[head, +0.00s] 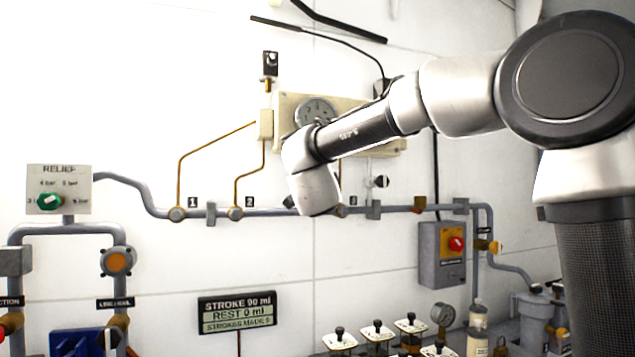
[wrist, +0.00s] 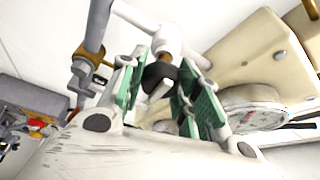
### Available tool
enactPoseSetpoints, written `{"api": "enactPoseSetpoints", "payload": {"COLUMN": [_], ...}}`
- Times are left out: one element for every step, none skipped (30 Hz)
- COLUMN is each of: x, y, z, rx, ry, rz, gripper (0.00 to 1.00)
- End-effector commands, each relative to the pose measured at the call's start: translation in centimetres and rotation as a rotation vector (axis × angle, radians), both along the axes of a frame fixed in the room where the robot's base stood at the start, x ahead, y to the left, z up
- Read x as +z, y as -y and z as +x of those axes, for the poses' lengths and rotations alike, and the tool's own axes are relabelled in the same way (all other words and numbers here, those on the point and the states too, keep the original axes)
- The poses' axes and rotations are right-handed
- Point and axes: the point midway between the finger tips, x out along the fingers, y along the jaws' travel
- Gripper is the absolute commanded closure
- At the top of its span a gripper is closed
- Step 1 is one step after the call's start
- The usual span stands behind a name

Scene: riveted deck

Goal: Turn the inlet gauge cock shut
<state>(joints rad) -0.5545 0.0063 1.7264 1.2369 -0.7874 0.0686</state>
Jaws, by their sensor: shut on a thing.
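In the wrist view, my gripper (wrist: 162,88) has its green-padded fingers on both sides of a small black handle (wrist: 159,74) and is shut on it. The handle belongs to a pale cock below the cream gauge board (wrist: 240,55); no label on it can be read. In the head view my wrist hides this cock and most of the gripper. The round gauge (head: 316,110) on the board is partly covered by my arm. A second cock with a black handle (head: 381,182) is to the right of my wrist.
A grey pipe (head: 270,213) runs along the wall past the tags 1, 2 and 3. Thin brass tubes (head: 207,143) rise from it. A grey switch box (head: 440,255) with a red knob is at the right. A relief plate (head: 59,188) is at the left.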

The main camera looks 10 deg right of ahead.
Motion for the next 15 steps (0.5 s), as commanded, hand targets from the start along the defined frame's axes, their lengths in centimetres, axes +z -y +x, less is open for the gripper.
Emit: {"api": "enactPoseSetpoints", "payload": {"x": [0.00, -0.02, -0.05, -0.04, -0.03, -0.04, -0.05, -0.04, -0.05, -0.05, -0.06, -0.07, -0.08, -0.09, -0.09], "y": [0.05, 0.05, 0.04, 0.04, 0.03, 0.04, 0.04, 0.04, 0.04, 0.05, 0.05, 0.05, 0.05, 0.06, 0.06], "z": [0.00, 0.00, 0.01, 0.01, 0.01, 0.01, 0.01, 0.01, 0.01, 0.01, 0.01, 0.01, 0.00, 0.00, 0.00], "rx": [-0.001, -0.001, 0.000, 0.000, 0.000, 0.000, 0.000, 0.000, 0.000, -0.001, -0.001, -0.001, -0.001, -0.001, -0.001], "ry": [-0.005, -0.008, -0.012, -0.013, -0.015, -0.017, -0.019, -0.020, -0.021, -0.021, -0.023, -0.024, -0.024, -0.025, -0.025], "rz": [0.024, 0.036, 0.052, 0.063, 0.072, 0.084, 0.092, 0.098, 0.105, 0.110, 0.113, 0.117, 0.119, 0.122, 0.123], "gripper": [0.91, 0.91, 0.91, 0.91, 0.91, 0.91, 0.91, 0.91, 0.91, 0.91, 0.91, 0.91, 0.91, 0.91, 0.91]}}
